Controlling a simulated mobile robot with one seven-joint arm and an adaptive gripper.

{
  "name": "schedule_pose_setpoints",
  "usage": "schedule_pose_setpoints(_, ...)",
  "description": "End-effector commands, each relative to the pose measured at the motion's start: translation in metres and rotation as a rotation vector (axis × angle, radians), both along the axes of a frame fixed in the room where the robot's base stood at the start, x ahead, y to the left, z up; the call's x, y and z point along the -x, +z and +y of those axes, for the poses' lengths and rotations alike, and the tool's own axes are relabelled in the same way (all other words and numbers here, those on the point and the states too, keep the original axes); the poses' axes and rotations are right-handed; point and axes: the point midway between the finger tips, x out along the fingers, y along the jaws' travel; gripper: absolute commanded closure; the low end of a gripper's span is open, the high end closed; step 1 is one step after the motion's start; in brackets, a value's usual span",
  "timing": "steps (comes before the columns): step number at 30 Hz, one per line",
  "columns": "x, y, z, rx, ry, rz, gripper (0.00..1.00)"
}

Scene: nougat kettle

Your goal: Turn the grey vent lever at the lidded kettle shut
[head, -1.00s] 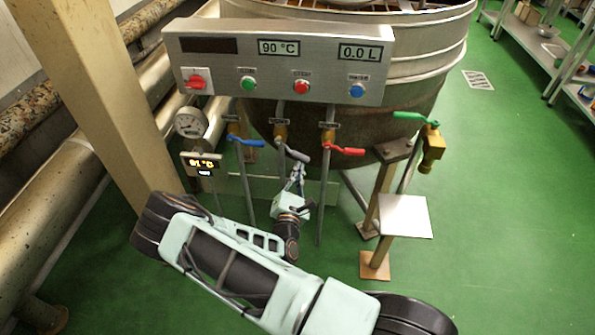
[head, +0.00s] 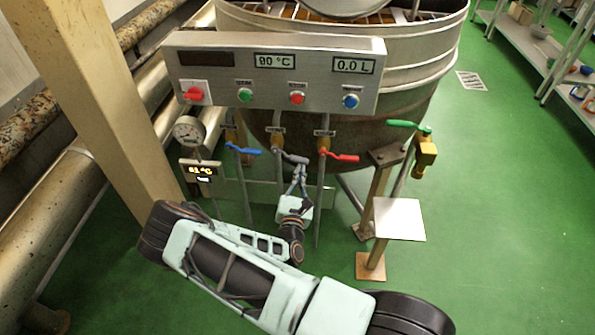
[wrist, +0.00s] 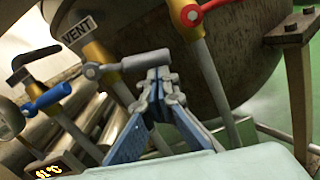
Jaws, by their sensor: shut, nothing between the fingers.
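The grey vent lever (head: 296,158) sits on a brass valve on the middle pipe below the control panel. In the wrist view the grey lever (wrist: 140,62) points right from its valve, beside a VENT plate (wrist: 78,32), across its pipe rather than along it. My gripper (head: 300,167) is at the lever's free end. In the wrist view its fingertips (wrist: 159,74) are together, just under the lever's end; whether they touch it I cannot tell. Nothing is held. The kettle (head: 415,60) stands behind the panel.
A blue lever (head: 243,150) is left of the vent lever and a red lever (head: 342,157) is right of it, both close. A green-handled tap (head: 405,124) and a white plate on a post (head: 399,218) stand further right. Green floor is open at right.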

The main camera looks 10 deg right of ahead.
Motion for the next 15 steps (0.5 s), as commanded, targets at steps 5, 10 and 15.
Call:
schedule_pose_setpoints(5, 0.001, 0.016, -0.005, 0.109, 0.0, 0.032, 1.0)
schedule_pose_setpoints(10, 0.002, 0.021, -0.007, 0.114, 0.0, 0.034, 1.0)
schedule_pose_setpoints(15, 0.002, 0.023, -0.008, 0.113, 0.0, 0.036, 1.0)
